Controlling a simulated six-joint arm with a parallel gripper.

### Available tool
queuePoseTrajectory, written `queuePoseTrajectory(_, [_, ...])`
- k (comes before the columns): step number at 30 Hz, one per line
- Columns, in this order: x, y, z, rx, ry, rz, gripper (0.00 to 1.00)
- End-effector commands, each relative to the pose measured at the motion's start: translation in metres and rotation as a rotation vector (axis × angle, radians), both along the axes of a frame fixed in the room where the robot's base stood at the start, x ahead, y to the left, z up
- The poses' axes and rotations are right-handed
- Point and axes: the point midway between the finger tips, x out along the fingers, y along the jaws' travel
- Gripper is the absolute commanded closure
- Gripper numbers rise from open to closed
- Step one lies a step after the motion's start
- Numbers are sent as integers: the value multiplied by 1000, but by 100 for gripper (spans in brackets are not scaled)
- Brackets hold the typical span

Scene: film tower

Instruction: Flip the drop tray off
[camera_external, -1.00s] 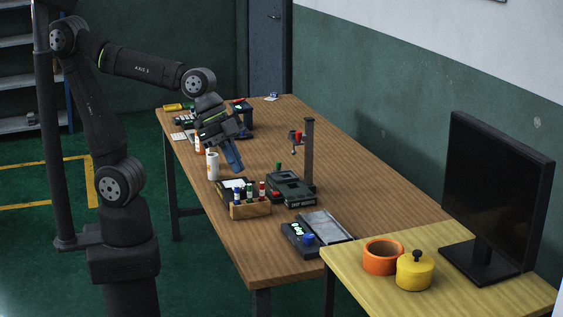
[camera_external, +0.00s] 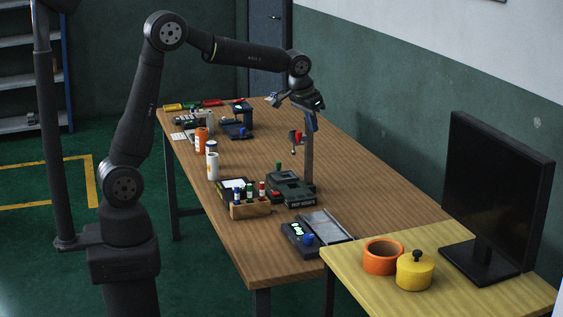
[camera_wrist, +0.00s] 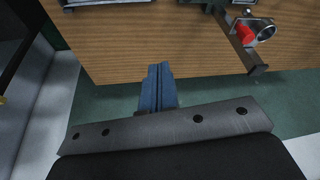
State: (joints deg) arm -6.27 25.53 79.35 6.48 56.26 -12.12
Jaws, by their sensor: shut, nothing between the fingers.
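The dark film tower base (camera_external: 291,188) sits mid-table, with lettering on its front too small to read surely. It has a green knob (camera_external: 278,166) and a red button (camera_external: 275,194). Its post (camera_external: 308,165) rises at the right and carries a red piece (camera_external: 297,135) on a side arm. In the wrist view the red piece (camera_wrist: 248,35) is beside a metal ring (camera_wrist: 263,29). I cannot tell which part is the drop tray. My gripper (camera_external: 313,124) is shut and empty near the post's top; its blue fingers (camera_wrist: 156,84) point past the table's edge in the wrist view.
A wooden rack (camera_external: 250,210) of small bottles stands before the base. A dark unit with a blue knob (camera_external: 308,239) lies to its front right. White (camera_external: 212,165) and orange (camera_external: 201,141) bottles stand at left. The far right of the tabletop is clear.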

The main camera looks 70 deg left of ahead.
Motion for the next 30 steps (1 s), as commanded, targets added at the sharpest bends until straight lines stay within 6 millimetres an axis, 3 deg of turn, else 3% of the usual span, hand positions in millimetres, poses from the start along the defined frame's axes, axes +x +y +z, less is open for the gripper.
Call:
queuePoseTrajectory(1, [8,32,-9,2,8,77,100])
queuePoseTrajectory(6, [21,129,-33,13,19,323,100])
queuePoseTrajectory(15, [23,256,-81,12,15,619,100])
queuePoseTrajectory(21, [22,320,-117,-10,-2,747,100])
queuePoseTrajectory(24, [21,341,-132,-21,-10,784,100])
queuePoseTrajectory(30, [21,361,-146,-32,-23,819,100])
